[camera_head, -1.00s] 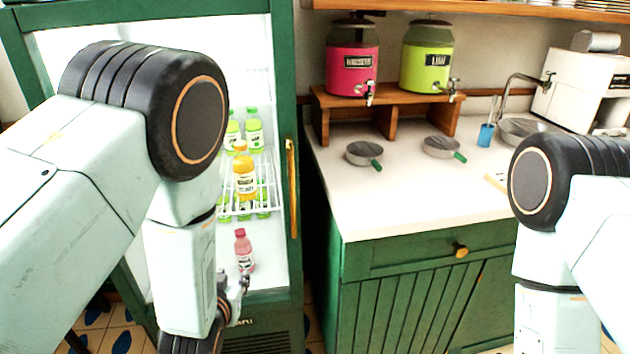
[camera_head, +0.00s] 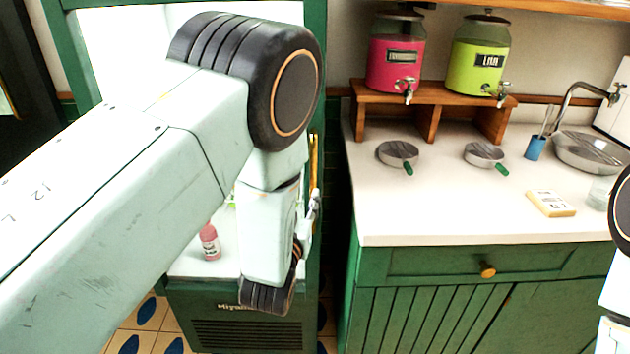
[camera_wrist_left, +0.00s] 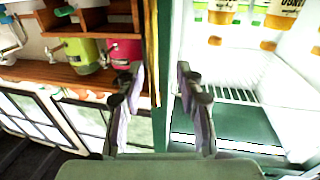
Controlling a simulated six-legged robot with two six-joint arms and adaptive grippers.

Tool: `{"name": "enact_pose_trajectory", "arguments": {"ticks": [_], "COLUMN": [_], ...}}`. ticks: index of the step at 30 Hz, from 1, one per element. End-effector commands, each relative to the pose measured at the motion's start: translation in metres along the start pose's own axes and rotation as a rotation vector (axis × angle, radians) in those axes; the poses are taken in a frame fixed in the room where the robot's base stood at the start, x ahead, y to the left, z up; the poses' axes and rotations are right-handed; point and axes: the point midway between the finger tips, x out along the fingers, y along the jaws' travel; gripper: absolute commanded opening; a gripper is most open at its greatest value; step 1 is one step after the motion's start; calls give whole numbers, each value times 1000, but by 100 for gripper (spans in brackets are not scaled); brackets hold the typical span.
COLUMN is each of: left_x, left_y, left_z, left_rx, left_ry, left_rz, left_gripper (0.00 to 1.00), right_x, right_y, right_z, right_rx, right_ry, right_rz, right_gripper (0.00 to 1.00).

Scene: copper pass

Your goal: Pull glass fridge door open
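The green-framed glass fridge door (camera_head: 316,60) stands at the left in the head view and looks closed. Its upright brass handle (camera_head: 314,155) shows just right of my left forearm, partly hidden by it. My left gripper (camera_head: 312,208) is beside the handle's lower part in the head view. In the left wrist view, the left gripper (camera_wrist_left: 159,78) is open, with one finger on each side of the handle (camera_wrist_left: 152,50) and the green door edge. I cannot tell whether either finger touches the handle. My right gripper is out of view.
A white counter (camera_head: 450,215) over green cabinets stands right of the fridge. It bears pans, a wooden shelf (camera_head: 430,98) with two drink dispensers, and a sink (camera_head: 590,152). A pink bottle (camera_head: 209,242) stands inside the fridge. My right arm shows at the right edge.

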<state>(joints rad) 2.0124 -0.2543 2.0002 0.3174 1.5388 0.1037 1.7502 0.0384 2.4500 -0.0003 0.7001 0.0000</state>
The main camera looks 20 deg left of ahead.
Motion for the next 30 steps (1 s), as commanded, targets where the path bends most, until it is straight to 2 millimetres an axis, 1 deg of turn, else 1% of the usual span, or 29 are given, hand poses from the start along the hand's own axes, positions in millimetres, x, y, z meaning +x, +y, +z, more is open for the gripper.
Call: {"name": "enact_pose_trajectory", "arguments": {"ticks": [9,15,19,26,30], "left_x": [48,67,72,73,73], "left_y": [-2,1,3,5,4], "left_z": [0,0,0,0,0], "left_rx": [-1,0,1,1,1], "left_ry": [2,0,-2,-1,-2], "left_rz": [0,3,5,5,5], "left_gripper": [36,36,36,36,25], "right_x": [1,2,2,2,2], "right_y": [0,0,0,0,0], "right_z": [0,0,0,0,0], "right_rx": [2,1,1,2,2], "right_ry": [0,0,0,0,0], "right_rz": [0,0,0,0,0], "right_gripper": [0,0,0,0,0]}}
